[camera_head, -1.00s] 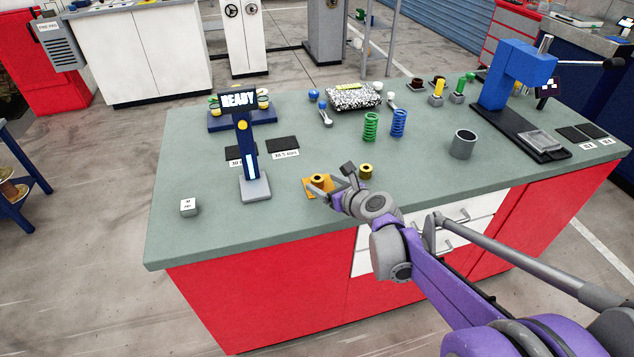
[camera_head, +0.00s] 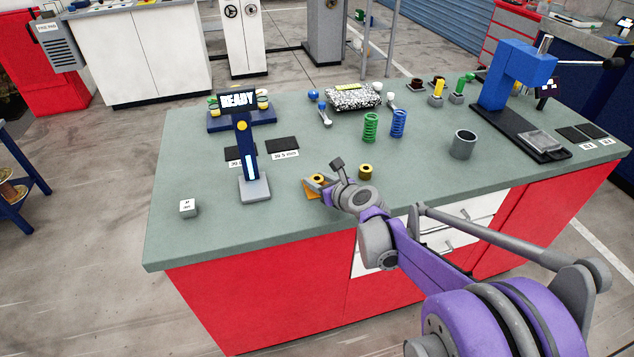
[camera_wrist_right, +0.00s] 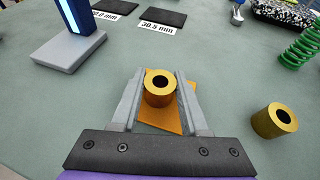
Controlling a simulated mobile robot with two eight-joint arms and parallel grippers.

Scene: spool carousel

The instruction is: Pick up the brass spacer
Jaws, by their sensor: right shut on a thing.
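A brass spacer (camera_head: 318,178), a short hollow cylinder, stands on a small orange mat (camera_head: 321,191) near the table's front. In the right wrist view the spacer (camera_wrist_right: 159,88) sits between the fingers of my right gripper (camera_wrist_right: 160,92), which is shut on it. The orange mat (camera_wrist_right: 163,124) shows beneath it; I cannot tell whether the spacer is clear of the mat. A second brass spacer (camera_head: 365,171) stands to the right on the bare table, apart from the gripper, and also shows in the wrist view (camera_wrist_right: 274,121). My left gripper is not in view.
A blue gauge stand (camera_head: 247,150) with a READY display stands to the left, with two labelled dark pads (camera_head: 282,144) behind. A grey cup (camera_head: 463,144), green spring (camera_head: 370,127) and blue spring (camera_head: 398,123) stand to the right. The table's front left is mostly clear.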

